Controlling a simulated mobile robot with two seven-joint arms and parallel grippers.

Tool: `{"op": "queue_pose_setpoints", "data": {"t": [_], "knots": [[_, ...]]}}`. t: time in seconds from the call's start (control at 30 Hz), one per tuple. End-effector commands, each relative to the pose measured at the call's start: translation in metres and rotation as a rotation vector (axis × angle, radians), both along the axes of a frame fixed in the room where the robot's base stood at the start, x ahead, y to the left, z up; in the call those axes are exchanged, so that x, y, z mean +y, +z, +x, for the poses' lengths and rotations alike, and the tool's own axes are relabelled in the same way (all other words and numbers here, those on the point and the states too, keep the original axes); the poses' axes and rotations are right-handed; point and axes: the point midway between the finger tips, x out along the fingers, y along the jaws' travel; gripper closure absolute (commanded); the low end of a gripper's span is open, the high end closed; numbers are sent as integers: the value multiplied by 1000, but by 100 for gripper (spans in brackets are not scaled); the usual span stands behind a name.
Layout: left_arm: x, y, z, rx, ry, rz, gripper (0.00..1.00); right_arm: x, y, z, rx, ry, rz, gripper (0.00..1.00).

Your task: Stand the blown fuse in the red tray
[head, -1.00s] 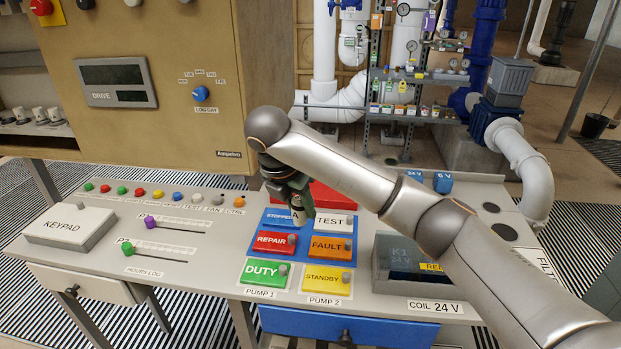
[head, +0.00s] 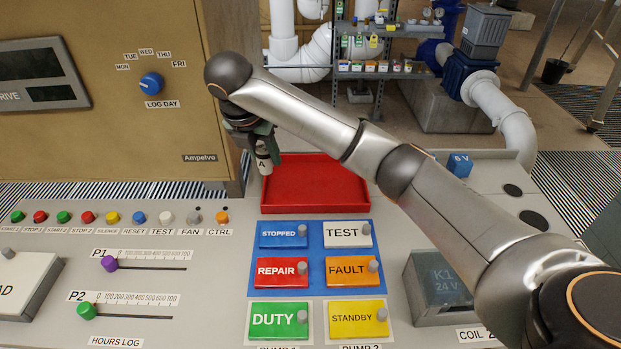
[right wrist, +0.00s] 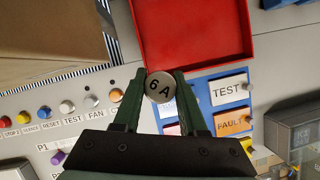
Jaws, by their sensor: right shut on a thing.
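My right gripper (head: 255,138) is shut on a fuse (head: 264,161), a small pale cylinder that hangs about upright below the fingers. In the right wrist view the fuse's round end (right wrist: 159,87), marked 6 A, sits between the two dark green fingertips (right wrist: 160,90). The red tray (head: 315,185) is a shallow, empty-looking rectangle behind the tiles. In the head view the fuse overlaps the tray's back left corner; its height above it is hard to tell. The tray (right wrist: 193,35) fills the top of the right wrist view, just beyond the fuse. My left gripper is not in view.
A blue board with STOPPED, TEST (head: 347,234), REPAIR and FAULT tiles lies in front of the tray. A tan cabinet (head: 120,130) stands close left of the gripper. A row of coloured buttons (head: 135,218) lies left; a 6 V block (head: 460,165) stands right.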

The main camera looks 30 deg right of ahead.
Motion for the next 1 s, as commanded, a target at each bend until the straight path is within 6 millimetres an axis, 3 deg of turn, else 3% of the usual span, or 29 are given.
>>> {"op": "queue_pose_setpoints", "data": {"t": [0.03,0.2,0.4,0.77,1.0], "knots": [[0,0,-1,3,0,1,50,-16,-7,-1,2,-7,-1,100],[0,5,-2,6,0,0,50,-58,-24,-3,2,-8,-2,100],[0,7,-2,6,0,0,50,-92,-60,-5,5,-4,-2,100],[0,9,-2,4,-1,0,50,-118,-91,-5,2,-2,-2,100],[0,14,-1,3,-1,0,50,-116,-118,-5,0,-1,0,100]]}}
